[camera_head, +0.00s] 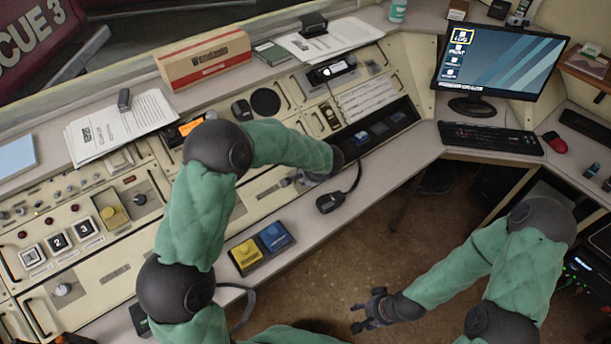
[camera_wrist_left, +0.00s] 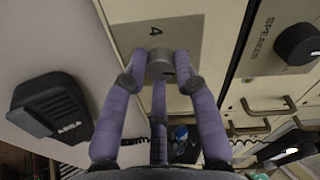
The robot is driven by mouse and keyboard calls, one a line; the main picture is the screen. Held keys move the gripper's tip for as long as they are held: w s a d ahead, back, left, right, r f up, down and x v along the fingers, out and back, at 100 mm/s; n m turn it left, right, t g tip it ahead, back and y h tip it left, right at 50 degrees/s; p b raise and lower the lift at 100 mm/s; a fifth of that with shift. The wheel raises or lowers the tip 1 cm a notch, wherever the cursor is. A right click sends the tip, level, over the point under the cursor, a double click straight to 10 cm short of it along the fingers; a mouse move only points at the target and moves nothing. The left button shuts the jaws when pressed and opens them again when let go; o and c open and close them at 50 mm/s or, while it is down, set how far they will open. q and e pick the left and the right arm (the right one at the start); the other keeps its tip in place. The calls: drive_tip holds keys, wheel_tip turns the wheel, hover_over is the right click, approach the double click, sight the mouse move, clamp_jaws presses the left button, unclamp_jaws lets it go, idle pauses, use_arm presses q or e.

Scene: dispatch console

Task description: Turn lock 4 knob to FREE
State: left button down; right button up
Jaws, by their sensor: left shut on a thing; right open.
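The lock 4 knob (camera_wrist_left: 160,66) is a grey round knob on a cream panel marked "4" in the left wrist view. My left gripper (camera_wrist_left: 160,76) has its purple fingers closed around this knob. In the head view my left gripper (camera_head: 296,182) is low at the console's front edge, and I cannot make out the knob there. No FREE mark is readable, so the knob's setting is unclear. My right gripper (camera_head: 370,314) is open and empty, over the floor away from the console.
A black handheld microphone (camera_head: 330,202) lies beside my left gripper and shows in the left wrist view (camera_wrist_left: 50,104). A speaker knob (camera_wrist_left: 298,44) is on the neighbouring panel. A yellow and blue button box (camera_head: 260,247) sits on the front ledge. A monitor (camera_head: 500,62) stands at right.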

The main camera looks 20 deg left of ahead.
use_arm(q)
drive_tip(key=m, duration=0.1)
drive_tip(key=m+p, duration=0.1)
drive_tip(key=m, duration=0.1)
drive_tip(key=shift+w+r+m, duration=0.2)
drive_tip(key=shift+w+m, duration=0.05)
drive_tip(key=shift+m, duration=0.05)
drive_tip(key=m+p, duration=0.2)
drive_tip(key=m, duration=0.1)
drive_tip(key=shift+m+g, duration=0.3)
drive_tip(key=m+p, duration=0.3)
drive_tip(key=m, duration=0.2)
drive_tip(key=shift+s+f, duration=0.1)
drive_tip(key=shift+s, duration=0.05)
drive_tip(key=shift+d+f+m+p, duration=0.15)
drive_tip(key=shift+m+p, duration=0.5)
drive_tip(key=shift+m, duration=0.75)
drive_tip(key=shift+s+f+g, duration=0.15)
drive_tip(key=shift+g, duration=0.15)
drive_tip(key=c, duration=1)
unclamp_jaws()
drive_tip(key=shift+r, duration=0.2)
